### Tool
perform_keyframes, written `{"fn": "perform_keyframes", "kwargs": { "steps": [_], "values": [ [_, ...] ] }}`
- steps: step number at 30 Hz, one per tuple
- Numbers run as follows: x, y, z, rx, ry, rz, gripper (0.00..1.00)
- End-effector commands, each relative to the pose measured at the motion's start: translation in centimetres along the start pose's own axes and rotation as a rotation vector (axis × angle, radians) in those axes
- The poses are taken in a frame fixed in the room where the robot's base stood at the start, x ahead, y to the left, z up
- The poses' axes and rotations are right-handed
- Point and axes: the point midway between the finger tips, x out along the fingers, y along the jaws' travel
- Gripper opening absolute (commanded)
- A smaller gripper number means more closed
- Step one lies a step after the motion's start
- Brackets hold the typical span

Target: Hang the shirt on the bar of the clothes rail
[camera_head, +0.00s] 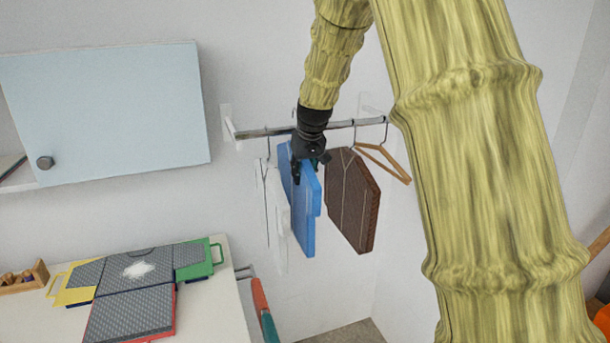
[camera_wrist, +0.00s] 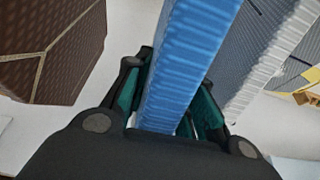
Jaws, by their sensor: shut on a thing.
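The blue shirt (camera_head: 303,205) is at the clothes rail, between a white garment and a brown garment. My gripper (camera_head: 308,168) is shut on its upper part, just below the bar (camera_head: 345,124). In the wrist view the blue shirt (camera_wrist: 190,60) runs between the two fingers of my gripper (camera_wrist: 170,115). The bar is fixed to the wall and runs left to right. My wrist hides the part of the bar above the blue shirt, so I cannot tell whether its hook is on the bar.
A white garment (camera_head: 273,215) hangs close on the left. A brown garment (camera_head: 352,205) and an empty wooden hanger (camera_head: 385,160) hang on the right. A pale blue cabinet door (camera_head: 110,115) is at left. A white table (camera_head: 215,310) with several coloured cases stands at lower left.

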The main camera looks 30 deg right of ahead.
Motion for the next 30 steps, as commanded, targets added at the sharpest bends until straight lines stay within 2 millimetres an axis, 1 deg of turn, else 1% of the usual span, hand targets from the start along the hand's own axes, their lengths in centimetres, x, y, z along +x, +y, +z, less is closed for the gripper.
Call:
{"fn": "perform_keyframes", "kwargs": {
  "steps": [1,3,18,30],
  "values": [
    [0.1,0.0,-0.3,-0.001,0.001,0.001,0.0],
    [0.7,0.0,0.1,0.0,0.001,0.0,0.0],
    [3.2,0.0,1.1,0.0,0.001,0.0,0.0],
    [3.7,0.0,1.3,0.0,0.002,0.0,0.0]
  ]
}}
